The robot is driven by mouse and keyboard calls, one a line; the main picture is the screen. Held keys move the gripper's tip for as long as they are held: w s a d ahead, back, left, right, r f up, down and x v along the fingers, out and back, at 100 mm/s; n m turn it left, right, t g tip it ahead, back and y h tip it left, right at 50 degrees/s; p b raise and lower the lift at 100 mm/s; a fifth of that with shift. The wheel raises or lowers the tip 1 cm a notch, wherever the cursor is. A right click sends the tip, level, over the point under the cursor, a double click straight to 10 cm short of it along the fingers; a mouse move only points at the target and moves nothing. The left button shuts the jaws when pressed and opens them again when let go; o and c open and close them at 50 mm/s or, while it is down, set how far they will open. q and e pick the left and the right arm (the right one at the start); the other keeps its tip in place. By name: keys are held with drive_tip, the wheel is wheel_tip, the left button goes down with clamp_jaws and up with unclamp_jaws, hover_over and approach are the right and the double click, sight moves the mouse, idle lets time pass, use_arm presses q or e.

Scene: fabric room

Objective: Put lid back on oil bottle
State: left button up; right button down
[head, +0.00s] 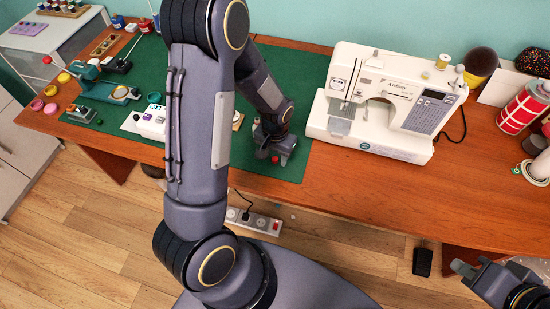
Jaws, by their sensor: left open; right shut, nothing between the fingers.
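A small red piece (275,159), perhaps the lid, shows at the fingertips of my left gripper (279,154), low over the right part of the green mat. The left gripper is open and points down. I cannot tell whether the red piece touches the mat or a finger. I cannot make out the oil bottle for certain; my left arm and gripper hide part of the mat. My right gripper (462,272) is shut and empty at the lower right, in front of the table and away from the mat.
The green mat (290,95) lies on the wooden table (450,185). A white sewing machine (385,105) stands right of my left gripper. Spools and small tools, including a teal device (88,72), lie at the left. A red can (522,108) stands far right. The front right tabletop is clear.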

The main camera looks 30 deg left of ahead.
sight(277, 159)
use_arm(q)
drive_tip(key=shift+c, duration=0.4)
clamp_jaws()
drive_tip(key=shift+r, duration=0.55)
drive_tip(key=r, duration=0.2)
drive_tip(key=shift+d+r, duration=0.3)
drive_tip(key=shift+r, duration=0.1)
drive_tip(key=s+d+r, duration=0.5)
drive_tip(key=d+r, duration=0.4)
drive_tip(key=d, duration=0.3)
drive_tip(key=shift+s+b, duration=0.35)
drive_tip(key=shift+b, duration=0.05)
drive_tip(key=shift+d, duration=0.1)
